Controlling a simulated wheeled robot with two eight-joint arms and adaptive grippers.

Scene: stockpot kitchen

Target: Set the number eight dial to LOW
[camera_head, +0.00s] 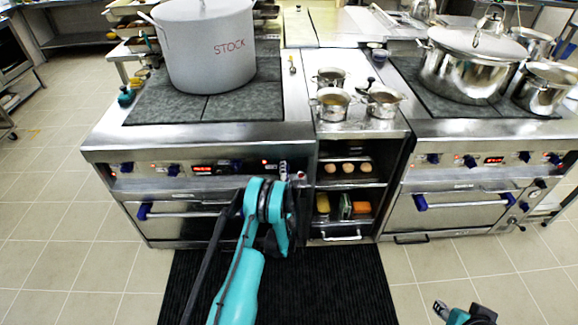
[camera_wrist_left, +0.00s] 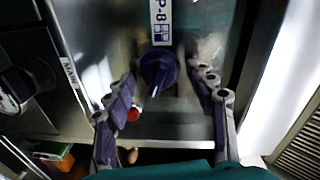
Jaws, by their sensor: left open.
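The number eight dial (camera_wrist_left: 158,70) is a blue knob with a raised grip, below a white label (camera_wrist_left: 160,22) reading "P-8" in the left wrist view. Its grip points down and slightly left there; no LOW mark is readable. My left gripper (camera_wrist_left: 165,88) is open, with one finger on each side of the dial and visible gaps between. In the head view my left gripper (camera_head: 284,172) is at the right end of the left stove's front panel, and the dial is hidden or too small to make out. Part of my right arm's end (camera_head: 465,314) shows at the bottom right; its fingers are unclear.
A red button or light (camera_wrist_left: 133,114) sits close to the left finger. A black knob (camera_wrist_left: 22,86) is left of a "MAIN" label (camera_wrist_left: 69,72). The left stove (camera_head: 120,142) bears a grey stockpot (camera_head: 205,60). A shelf unit (camera_head: 346,201) stands right of my left gripper.

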